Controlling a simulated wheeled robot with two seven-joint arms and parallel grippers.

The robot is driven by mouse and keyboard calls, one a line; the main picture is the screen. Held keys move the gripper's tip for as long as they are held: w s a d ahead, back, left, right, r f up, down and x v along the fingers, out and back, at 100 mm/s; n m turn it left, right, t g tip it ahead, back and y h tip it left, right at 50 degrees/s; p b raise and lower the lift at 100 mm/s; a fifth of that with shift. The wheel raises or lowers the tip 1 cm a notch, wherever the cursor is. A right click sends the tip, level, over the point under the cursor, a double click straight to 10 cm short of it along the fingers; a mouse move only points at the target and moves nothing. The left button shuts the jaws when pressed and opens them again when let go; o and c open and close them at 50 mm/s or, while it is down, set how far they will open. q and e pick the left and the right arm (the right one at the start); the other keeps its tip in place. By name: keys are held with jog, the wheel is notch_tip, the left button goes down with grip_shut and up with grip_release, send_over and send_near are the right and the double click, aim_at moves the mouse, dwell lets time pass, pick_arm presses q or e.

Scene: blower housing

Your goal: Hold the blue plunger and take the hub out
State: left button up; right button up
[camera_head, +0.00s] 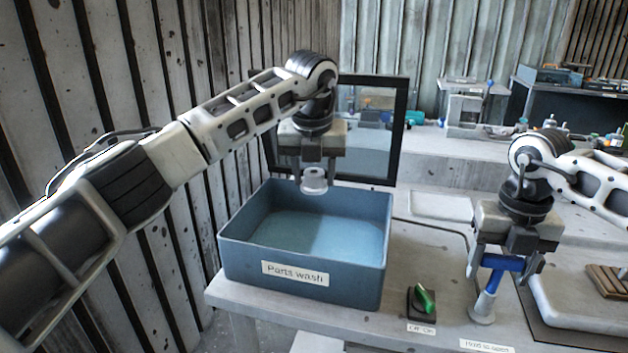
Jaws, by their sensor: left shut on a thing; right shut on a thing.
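My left gripper (313,172) is shut on a small pale round part, which looks like the hub (314,184). It holds the hub above the back of the blue bin labelled "Parts wash" (305,292), clear of its floor. The blue plunger (503,262) is a short blue bar on the right, above a pale post with a flared foot (483,304). My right gripper (505,272) points down and is shut on the plunger, its fingers hiding part of it.
A black-framed clear panel (399,135) stands behind the bin. A green switch (424,299) marked off and on sits right of the bin. A pale tray with a brown slatted piece (606,280) lies at far right. The bin looks empty.

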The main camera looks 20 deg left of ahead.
aim_at(504, 256)
pick_arm(q)
jog(key=s, duration=1.7)
jog(key=shift+s, duration=0.25)
pick_arm(e)
jog(key=shift+r, duration=2.2)
jog(key=o, duration=1.1)
jog(key=shift+c, duration=0.2)
notch_tip(504, 256, up, 12)
